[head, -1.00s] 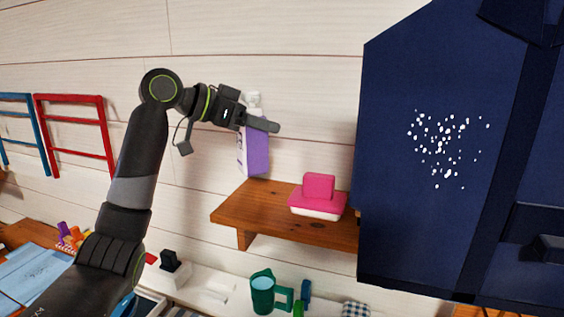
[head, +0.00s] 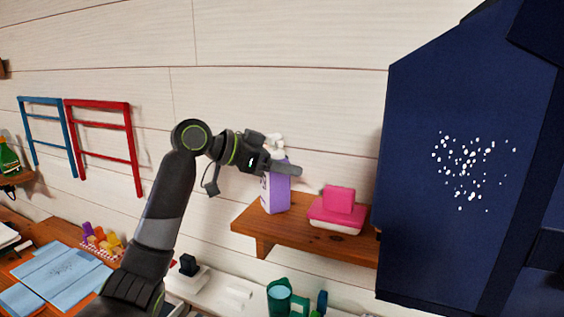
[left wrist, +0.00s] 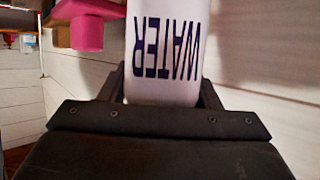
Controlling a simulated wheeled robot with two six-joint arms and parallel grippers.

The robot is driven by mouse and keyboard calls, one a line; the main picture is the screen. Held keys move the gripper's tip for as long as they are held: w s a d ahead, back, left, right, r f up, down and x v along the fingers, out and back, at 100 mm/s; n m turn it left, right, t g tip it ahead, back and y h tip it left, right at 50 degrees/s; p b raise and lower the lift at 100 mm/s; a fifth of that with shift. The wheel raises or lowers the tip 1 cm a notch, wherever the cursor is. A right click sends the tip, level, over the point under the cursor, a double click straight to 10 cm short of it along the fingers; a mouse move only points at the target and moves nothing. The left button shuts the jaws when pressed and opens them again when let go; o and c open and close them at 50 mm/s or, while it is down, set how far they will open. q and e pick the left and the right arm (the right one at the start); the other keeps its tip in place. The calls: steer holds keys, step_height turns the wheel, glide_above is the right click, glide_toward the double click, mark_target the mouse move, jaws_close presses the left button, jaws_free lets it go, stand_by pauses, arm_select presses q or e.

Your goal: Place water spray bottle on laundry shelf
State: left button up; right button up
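The water spray bottle (head: 278,194) is purple and white with a white spray head. My left gripper (head: 284,168) is shut around its upper part. In the left wrist view the bottle (left wrist: 165,50) stands between the two fingers, with the word WATER upside down. In the head view the bottle looks upright, with its base at the left part of the brown wooden shelf (head: 300,234). I cannot tell whether the base touches the board. My right gripper is not in view.
A pink block on a pink and white dish (head: 337,212) sits on the shelf, right of the bottle. Red (head: 103,118) and blue racks are on the wall. A teal mug (head: 279,298) stands below.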

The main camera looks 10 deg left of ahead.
arm_select(q)
steer(key=shift+o, duration=1.4)
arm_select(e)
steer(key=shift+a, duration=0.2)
arm_select(q)
steer(key=shift+r, duration=0.1)
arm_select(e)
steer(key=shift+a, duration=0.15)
arm_select(q)
steer(key=shift+s+a, duration=0.1)
steer(key=shift+a, duration=0.15)
steer(key=b+v, duration=0.3)
steer(key=v, duration=0.8)
steer(key=shift+s+a+r, duration=0.2)
steer(key=shift+r, duration=0.05)
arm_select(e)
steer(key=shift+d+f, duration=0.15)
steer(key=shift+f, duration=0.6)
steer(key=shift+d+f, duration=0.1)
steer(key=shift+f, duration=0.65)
